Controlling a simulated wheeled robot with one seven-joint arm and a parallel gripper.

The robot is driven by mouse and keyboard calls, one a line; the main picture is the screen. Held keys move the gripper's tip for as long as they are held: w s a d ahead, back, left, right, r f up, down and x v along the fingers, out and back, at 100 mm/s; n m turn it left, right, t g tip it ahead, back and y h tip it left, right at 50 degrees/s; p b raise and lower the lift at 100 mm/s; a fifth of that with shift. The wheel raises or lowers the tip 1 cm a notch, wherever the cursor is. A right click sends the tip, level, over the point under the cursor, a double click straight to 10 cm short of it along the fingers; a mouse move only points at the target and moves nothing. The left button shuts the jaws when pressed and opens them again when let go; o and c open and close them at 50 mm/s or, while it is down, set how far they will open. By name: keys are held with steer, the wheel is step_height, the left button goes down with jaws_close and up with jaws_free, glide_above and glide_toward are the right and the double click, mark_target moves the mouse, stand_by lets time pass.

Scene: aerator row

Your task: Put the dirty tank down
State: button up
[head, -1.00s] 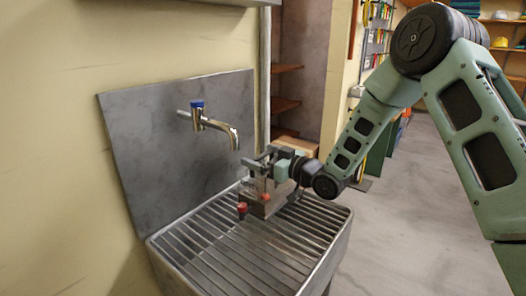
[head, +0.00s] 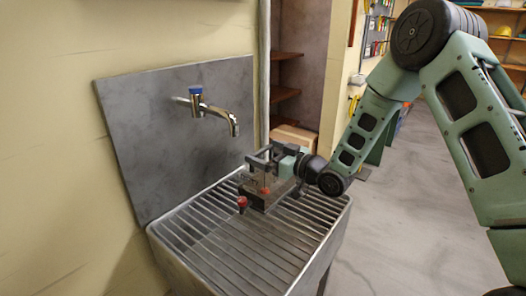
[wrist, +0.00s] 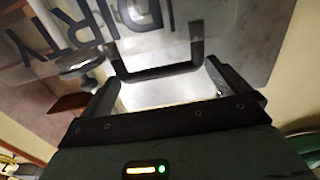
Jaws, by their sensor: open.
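The dirty tank (head: 257,196) is a clear, greyish box with a red tap at its front. It stands on the ribbed top of the sink (head: 215,250), towards the back right. In the wrist view its wall (wrist: 215,22) carries black letters reading DIRTY, seen upside down. Its dark handle (wrist: 158,74) lies between my fingers. My gripper (head: 262,163) is at the top of the tank. In the wrist view my gripper (wrist: 160,88) has its two fingers apart, one on each side of the handle. The tank's underside is hidden.
A tap with a blue top (head: 214,112) sticks out from the grey splashback (head: 140,145) behind the sink, left of my gripper. The front and left of the ribbed top are bare. A cardboard box (head: 294,138) sits on a shelf behind. Open floor lies to the right.

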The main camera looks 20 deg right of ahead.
steer(key=v, duration=1)
steer(key=s+a+g+h, duration=0.5)
steer(key=s+a+g, duration=0.15)
steer(key=a, duration=0.35)
steer(key=s+a+r+g+h, duration=0.2)
steer(key=s+g+h, duration=0.3)
steer(key=s, duration=2.1)
steer(key=g, duration=0.3)
steer(key=shift+s, duration=0.25)
steer(key=shift+r, duration=0.15)
step_height(320, 180, up, 20)
steer(key=p, duration=2)
steer(key=shift+p, duration=0.35)
